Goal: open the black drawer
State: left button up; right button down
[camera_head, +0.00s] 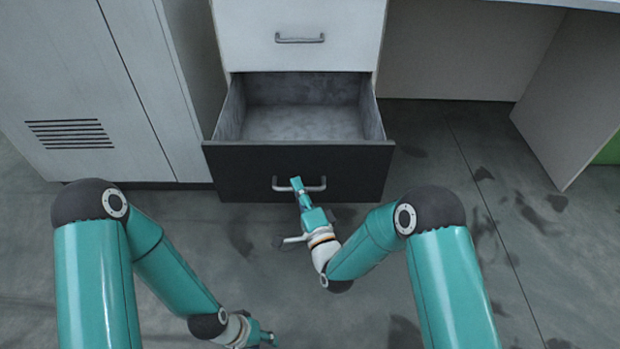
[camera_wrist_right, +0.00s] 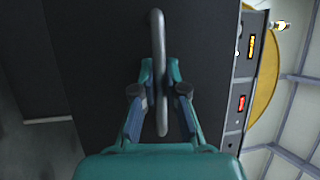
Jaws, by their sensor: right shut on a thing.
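The black drawer (camera_head: 240,170) stands pulled out of the cabinet, and its grey inside (camera_head: 305,122) looks empty. Its metal bar handle (camera_head: 316,186) is on the front. My right gripper (camera_head: 297,185) is at the handle, shut on it. In the right wrist view the handle (camera_wrist_right: 158,40) runs between the two fingers of my right gripper (camera_wrist_right: 160,92), with the black front (camera_wrist_right: 100,60) behind it. My left gripper (camera_head: 268,339) is low in the head view, above the floor and away from the drawer. Its fingers are too small to read.
A white drawer (camera_head: 300,45) with its own handle is closed above the black one. A grey cabinet (camera_head: 80,80) with vent slots stands at left. A desk side panel (camera_head: 570,95) stands at right. The floor (camera_head: 480,220) right of the drawer is clear.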

jog(key=shift+s+a+f, duration=0.15)
jog(key=shift+s+f, duration=0.1)
jog(key=shift+s, duration=0.05)
jog(key=c, duration=1.2)
grip_release()
jog(key=shift+w+r, duration=0.1)
jog(key=shift+d, duration=0.2)
jog(key=v, duration=1.2)
